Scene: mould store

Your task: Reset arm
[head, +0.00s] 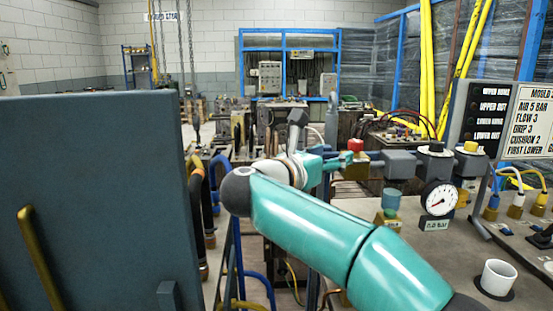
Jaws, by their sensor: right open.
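My right arm comes in from the lower right and bends at a dark elbow near the middle of the view. Its teal wrist lies beyond the elbow, over the area by the bench. My left gripper is not in view.
A large blue-grey panel (90,200) with a brass handle (38,255) fills the left. The bench (405,270) on the right carries a pressure gauge (439,198), a white cup (497,278), hose fittings and a sign (530,120). Hoses and machine parts crowd the middle.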

